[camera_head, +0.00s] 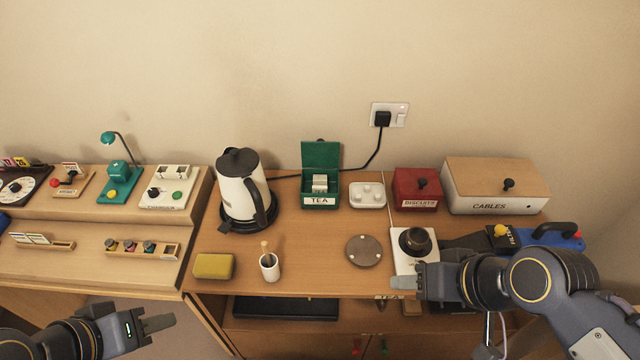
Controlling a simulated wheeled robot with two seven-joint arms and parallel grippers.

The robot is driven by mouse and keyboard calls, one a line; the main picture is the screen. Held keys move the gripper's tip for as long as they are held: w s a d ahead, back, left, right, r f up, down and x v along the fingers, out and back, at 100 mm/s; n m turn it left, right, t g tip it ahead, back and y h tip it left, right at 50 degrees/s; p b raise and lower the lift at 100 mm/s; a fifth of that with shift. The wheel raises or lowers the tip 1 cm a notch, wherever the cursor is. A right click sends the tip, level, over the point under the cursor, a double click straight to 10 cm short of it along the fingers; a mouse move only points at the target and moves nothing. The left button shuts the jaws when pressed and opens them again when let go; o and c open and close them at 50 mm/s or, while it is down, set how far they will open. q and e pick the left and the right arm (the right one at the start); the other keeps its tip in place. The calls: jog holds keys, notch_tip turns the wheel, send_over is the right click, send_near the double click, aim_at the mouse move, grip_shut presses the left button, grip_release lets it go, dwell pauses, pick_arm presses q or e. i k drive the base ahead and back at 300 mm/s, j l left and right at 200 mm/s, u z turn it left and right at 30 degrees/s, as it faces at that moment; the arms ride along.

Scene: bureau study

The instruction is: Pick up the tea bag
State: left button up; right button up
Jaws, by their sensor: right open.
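The green tea box (320,201) labelled TEA stands open at the back of the desk, its lid raised. Small pale packets, apparently the tea bags (320,183), stand inside it; I cannot tell single ones apart. My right gripper (402,284) is open, at the desk's front edge, below and to the right of the box and well apart from it. A small tag reading TEA (388,297) shows just beside its fingertips; I cannot tell what it belongs to. My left gripper (160,324) is at the lower left, in front of the desk, far from the box.
A kettle (240,187) stands left of the tea box, with its cord behind. A white dish (367,195), red biscuit box (417,188) and cables box (494,186) stand to the right. A cup (269,267), yellow sponge (213,266), round coaster (363,250) and black-knobbed device (414,243) lie in front.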

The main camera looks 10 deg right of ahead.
aim_at(315, 189)
jog(key=i+l+z, duration=0.1)
jog(key=z, duration=0.35)
jog(key=i+l+z, duration=0.1)
jog(key=l+z, duration=0.15)
jog(key=z, duration=0.2)
jog(key=i+l+z, duration=0.15)
jog(key=z, duration=0.3)
